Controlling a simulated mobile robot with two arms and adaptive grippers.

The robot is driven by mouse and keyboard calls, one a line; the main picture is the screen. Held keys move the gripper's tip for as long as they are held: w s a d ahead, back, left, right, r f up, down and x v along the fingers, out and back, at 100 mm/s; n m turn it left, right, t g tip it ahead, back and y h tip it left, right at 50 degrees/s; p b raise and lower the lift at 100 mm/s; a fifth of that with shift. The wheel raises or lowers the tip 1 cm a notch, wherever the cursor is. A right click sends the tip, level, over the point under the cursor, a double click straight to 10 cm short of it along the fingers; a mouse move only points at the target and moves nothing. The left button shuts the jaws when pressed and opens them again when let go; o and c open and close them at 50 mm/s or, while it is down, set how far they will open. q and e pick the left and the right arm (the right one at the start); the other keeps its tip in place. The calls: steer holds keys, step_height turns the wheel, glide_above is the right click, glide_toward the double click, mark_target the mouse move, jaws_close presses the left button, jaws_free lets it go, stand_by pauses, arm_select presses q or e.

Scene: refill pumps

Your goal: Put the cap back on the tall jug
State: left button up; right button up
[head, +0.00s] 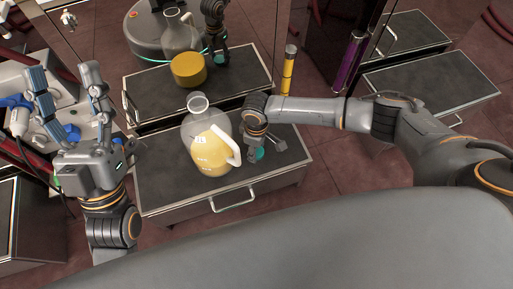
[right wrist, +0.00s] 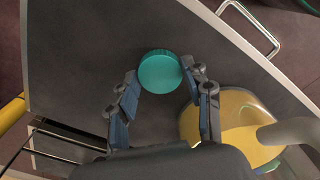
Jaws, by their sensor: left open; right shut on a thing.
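The tall jug (head: 212,150) stands upright on the dark cabinet top, with yellow liquid in its lower part, a white handle at the right and an uncapped neck (head: 198,103). In the right wrist view the jug (right wrist: 240,125) shows at lower right. My right gripper (head: 257,148) is beside the jug's right side, pointing down, shut on the teal cap (right wrist: 159,73). The cap also shows in the head view (head: 259,153), partly hidden by the fingers. I cannot tell whether the cap touches the top. My left gripper (head: 65,75) is open and empty at the left, away from the jug.
The cabinet top (head: 160,180) is bare left of the jug, with a drawer handle (head: 233,201) at its front. A glossy panel behind seems to mirror the jug and my arm. A yellow tube (head: 288,75) and a purple tube (head: 349,65) stand behind my right arm.

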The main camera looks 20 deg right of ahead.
step_height(320, 180, up, 3)
steer(key=shift+f+p, duration=0.15)
steer(key=shift+p, duration=0.7)
steer(key=shift+s+a+r+p, duration=0.1)
steer(key=shift+s+r+p, duration=0.5)
steer(key=shift+r, duration=0.2)
arm_select(q)
steer(key=w+f+g+y+p, duration=0.1)
steer(key=w+f+g+y, duration=0.15)
steer(key=f+g, duration=0.5)
steer(key=w+f+g+y+p, duration=0.15)
steer(key=w+f+g, duration=0.3)
steer(key=f, duration=0.65)
steer(key=s+a+f+g+y+p, duration=0.2)
steer(key=s+f+g, duration=0.3)
steer(key=s, duration=0.3)
steer(key=s+a+f+n+g+y+p, duration=0.1)
steer(key=s+a+f+g, duration=0.3)
steer(key=s+f+g, duration=0.2)
steer(key=shift+s+a+f+g+y+p, duration=0.25)
steer(key=shift+s+a+g+y+p, duration=0.25)
steer(key=shift+s, duration=0.55)
arm_select(e)
steer(key=s+a+r, duration=0.2)
steer(key=s+r, duration=0.6)
steer(key=s, duration=0.4)
steer(key=shift+s, duration=0.3)
